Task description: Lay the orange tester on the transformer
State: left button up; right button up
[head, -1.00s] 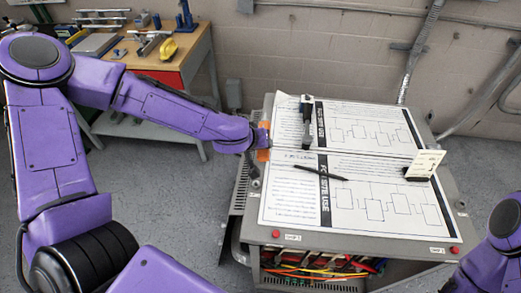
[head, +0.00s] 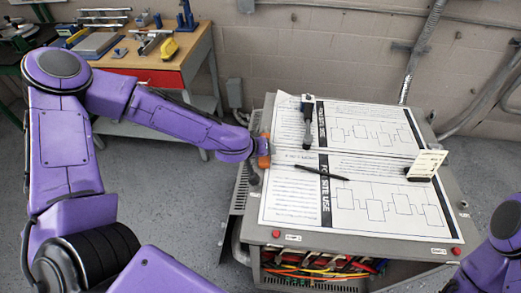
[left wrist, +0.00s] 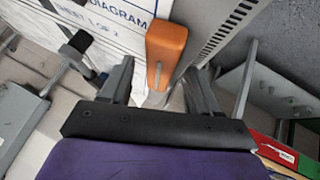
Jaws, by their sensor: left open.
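The transformer (head: 350,237) is a large grey cabinet with diagram sheets on its flat top. The orange tester (head: 263,152) shows at the left edge of that top, just beyond the end of my left arm. My left gripper (left wrist: 158,82) is open, its two fingers spread. In the left wrist view the orange tester (left wrist: 166,42) is a rounded block ahead of the fingertips, beside the printed sheet. It seems free of both fingers; what it rests on is hard to tell. My right gripper is out of view; only part of my right arm shows.
On the transformer top lie a black pen (head: 320,172), a dark handled tool (head: 307,125) and a standing cream card (head: 427,163). Coloured cables (head: 315,272) fill the open front. A workbench (head: 150,65) with tools stands at the back left.

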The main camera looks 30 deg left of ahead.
pick_arm(q)
jog(key=shift+r, duration=0.35)
jog(key=d+p+v, duration=0.1)
jog(key=p+v, duration=0.2)
jog(key=v, duration=0.8)
jog(key=s+a+f+g+y, duration=0.2)
jog(key=s+a+f, duration=0.1)
jog(key=s+f, duration=0.8)
jog(key=s+a+f+n+g+y, duration=0.1)
jog(key=s+a+f+g+y, duration=0.1)
jog(key=s+f, duration=0.9)
jog(key=shift+s+a+f+n+g, duration=0.3)
jog(key=shift+s+a+f, duration=0.05)
jog(key=shift+a+f, duration=0.45)
